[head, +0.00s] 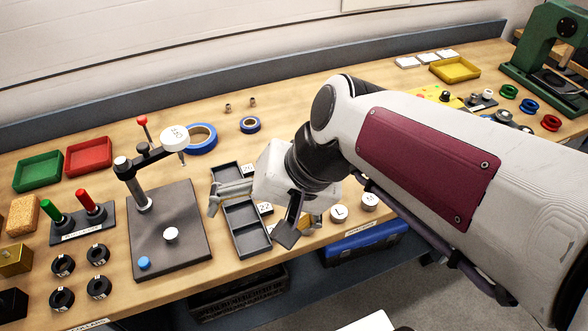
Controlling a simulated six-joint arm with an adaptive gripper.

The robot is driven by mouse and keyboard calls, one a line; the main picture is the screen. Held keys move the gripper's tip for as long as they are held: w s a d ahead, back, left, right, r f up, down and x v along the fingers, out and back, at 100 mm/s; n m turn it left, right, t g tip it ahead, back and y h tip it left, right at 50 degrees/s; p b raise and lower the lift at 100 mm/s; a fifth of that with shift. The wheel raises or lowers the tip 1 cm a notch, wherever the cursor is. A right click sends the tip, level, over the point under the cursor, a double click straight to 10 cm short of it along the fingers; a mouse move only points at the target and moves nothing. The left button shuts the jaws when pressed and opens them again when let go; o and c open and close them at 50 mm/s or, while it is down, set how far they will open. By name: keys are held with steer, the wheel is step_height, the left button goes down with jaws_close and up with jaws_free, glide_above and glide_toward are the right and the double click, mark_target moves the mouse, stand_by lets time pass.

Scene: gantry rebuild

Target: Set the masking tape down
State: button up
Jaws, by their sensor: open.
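Two blue tape rolls lie flat on the bench: a larger blue ring (208,133) behind the stand's white disc, which partly covers it, and a smaller blue roll (250,130) to its right. I cannot tell which of them is the masking tape. My gripper (252,214) is open, with its fingers spread wide over the dark compartment tray. No tape shows between the fingers. Both rolls are apart from my gripper, farther back on the bench. The gripper's body and arm hide part of the tray and the bench behind them.
The dark tray (249,243) lies below my gripper. A stand on a grey plate (190,214), with a raised arm, is to the left. Green (38,171) and red (88,156) bins are farther left. White round weights (338,213) sit near the front edge. Bench behind the tray is mostly clear.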

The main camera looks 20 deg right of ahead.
steer(key=s+d+r+n+t+h, duration=0.1)
steer(key=s+d+n+h, duration=0.3)
steer(key=s+d, duration=0.2)
steer(key=shift+d+n+t, duration=0.4)
steer(key=shift+d, duration=0.6)
